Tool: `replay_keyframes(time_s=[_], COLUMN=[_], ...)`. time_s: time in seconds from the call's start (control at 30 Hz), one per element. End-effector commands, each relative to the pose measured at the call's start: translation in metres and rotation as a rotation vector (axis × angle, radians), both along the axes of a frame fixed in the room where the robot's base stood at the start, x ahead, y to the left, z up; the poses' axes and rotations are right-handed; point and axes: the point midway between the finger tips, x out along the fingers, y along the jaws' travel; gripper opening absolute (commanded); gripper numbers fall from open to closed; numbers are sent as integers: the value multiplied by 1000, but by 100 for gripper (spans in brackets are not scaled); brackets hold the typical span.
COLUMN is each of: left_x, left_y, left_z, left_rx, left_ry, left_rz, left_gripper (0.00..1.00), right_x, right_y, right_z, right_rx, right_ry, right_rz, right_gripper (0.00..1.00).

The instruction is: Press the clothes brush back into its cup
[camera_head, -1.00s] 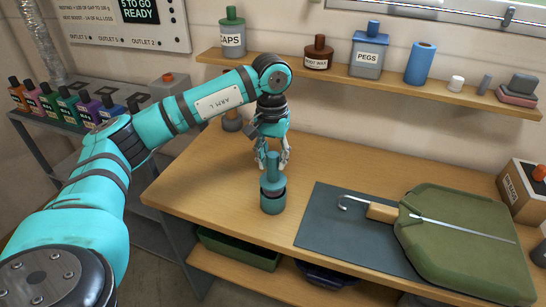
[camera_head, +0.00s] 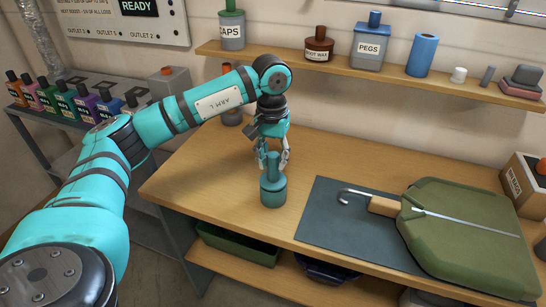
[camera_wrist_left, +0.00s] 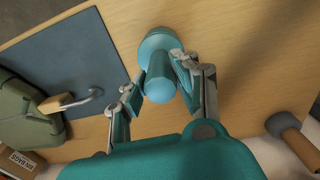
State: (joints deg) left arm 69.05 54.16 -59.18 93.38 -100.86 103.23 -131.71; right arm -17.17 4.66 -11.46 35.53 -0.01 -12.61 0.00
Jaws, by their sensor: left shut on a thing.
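The clothes brush is upright, with its teal handle (camera_head: 272,169) pointing up. Its lower end is in the dark teal cup (camera_head: 273,193), which stands on the wooden workbench (camera_head: 215,185). No gap shows between the brush and the cup's rim in the head view. My left gripper (camera_head: 272,160) points down from above and is shut on the handle. In the left wrist view the handle (camera_wrist_left: 159,87) lies between the two fingers, with the cup (camera_wrist_left: 157,42) behind it. The brush's bristles are hidden. My right gripper is not in view.
A dark mat (camera_head: 320,226) lies right of the cup, bearing a green garment-like case (camera_head: 465,245) with a metal hook (camera_head: 352,195). A shelf (camera_head: 390,78) with bottles and jars runs along the wall behind. The bench around the cup is clear.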

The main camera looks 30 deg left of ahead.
Motion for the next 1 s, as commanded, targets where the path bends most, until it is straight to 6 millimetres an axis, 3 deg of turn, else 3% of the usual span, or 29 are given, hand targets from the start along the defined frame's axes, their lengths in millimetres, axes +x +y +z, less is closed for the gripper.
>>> replay_keyframes(time_s=[0.23,0.27,0.47,0.77,1.0], left_x=[0,0,0,0,0], left_y=[0,0,0,0,0], left_z=[-7,-6,-6,-5,12], left_rx=[0,0,0,0,0], left_ry=[0,-1,0,0,0], left_rz=[0,0,0,0,0], left_gripper=[0,32,56,56,56], right_x=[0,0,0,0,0], right_y=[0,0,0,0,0], right_z=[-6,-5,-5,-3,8], right_rx=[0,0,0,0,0], right_ry=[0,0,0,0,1], right_rz=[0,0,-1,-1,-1], right_gripper=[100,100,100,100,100])
